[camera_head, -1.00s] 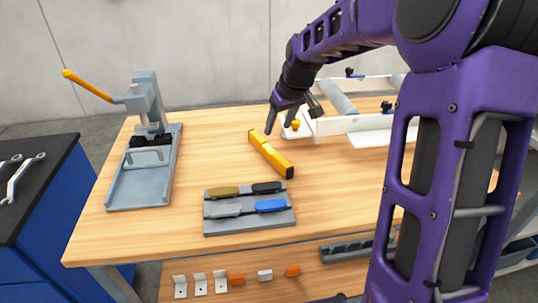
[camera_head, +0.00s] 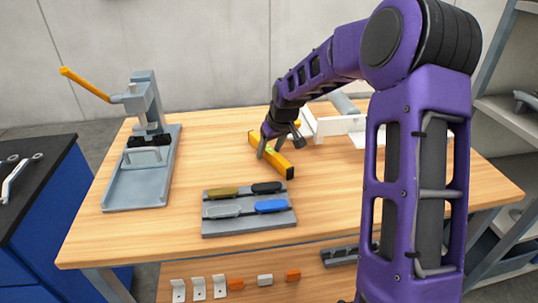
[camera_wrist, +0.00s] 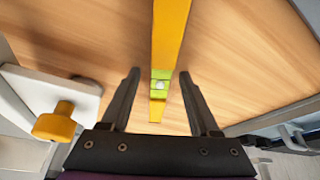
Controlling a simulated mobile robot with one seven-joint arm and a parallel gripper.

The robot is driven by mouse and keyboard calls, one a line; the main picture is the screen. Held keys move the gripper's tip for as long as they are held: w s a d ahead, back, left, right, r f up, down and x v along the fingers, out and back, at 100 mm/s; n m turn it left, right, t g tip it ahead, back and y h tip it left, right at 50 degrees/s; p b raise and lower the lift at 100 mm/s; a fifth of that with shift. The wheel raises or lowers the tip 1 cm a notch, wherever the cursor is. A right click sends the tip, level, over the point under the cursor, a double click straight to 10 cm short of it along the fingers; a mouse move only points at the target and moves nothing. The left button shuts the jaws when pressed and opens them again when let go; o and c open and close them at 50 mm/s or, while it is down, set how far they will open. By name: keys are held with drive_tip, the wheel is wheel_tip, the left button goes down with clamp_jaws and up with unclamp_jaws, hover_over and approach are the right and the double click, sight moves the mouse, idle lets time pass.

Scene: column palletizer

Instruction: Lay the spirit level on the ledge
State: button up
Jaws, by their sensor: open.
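The yellow spirit level (camera_head: 283,170) lies flat on the wooden table, slanting from back left to front right. In the wrist view the level (camera_wrist: 171,35) runs lengthwise down the middle, with its green vial in sight. My gripper (camera_head: 269,152) is low over the level's middle. In the wrist view my gripper (camera_wrist: 160,74) is open, with one finger on each side of the bar and no clear contact. A wooden ledge (camera_head: 213,275) shows below the table's front edge; I cannot tell for certain that it is the task's ledge.
A grey tray (camera_head: 247,227) with several coloured handled tools lies in front of the level. A grey press (camera_head: 150,185) with a yellow lever stands left. A white frame with a yellow knob (camera_wrist: 55,121) is close behind my gripper. Small brackets and blocks (camera_head: 235,284) sit on the ledge.

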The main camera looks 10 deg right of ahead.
sight(270, 150)
drive_tip(key=shift+r, duration=0.1)
clamp_jaws()
idle(0.3)
wheel_tip(270, 150, up, 9)
drive_tip(key=shift+f+p, duration=0.1)
drive_tip(key=shift+p, duration=0.75)
drive_tip(key=shift+s+r, duration=0.1)
drive_tip(key=shift+r, duration=0.5)
